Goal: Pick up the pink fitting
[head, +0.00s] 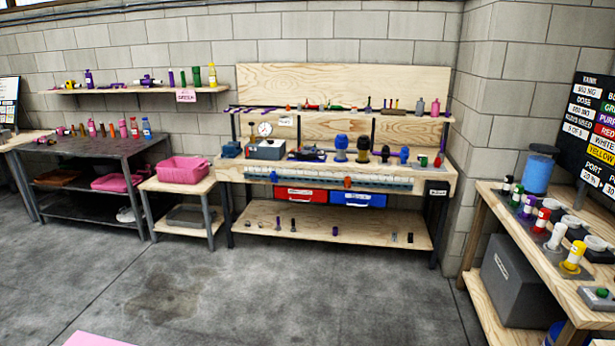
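I cannot tell for sure which thing is the pink fitting. A small upright pink item (91,128) stands in a row of small items on the dark table (85,146) at the left. A reddish item (123,129) and a blue-and-white item (146,128) stand to its right in the same row. The items are small and far off, so their exact shapes are unclear. Neither of my grippers shows in the head view.
A pink bin (184,170) sits on a low wooden stand. The long workbench (440,175) in the middle is crowded with parts. At the right, a table (532,262) holds coloured bottles. The grey floor (290,290) is open. A pink shape (92,340) shows at the bottom edge.

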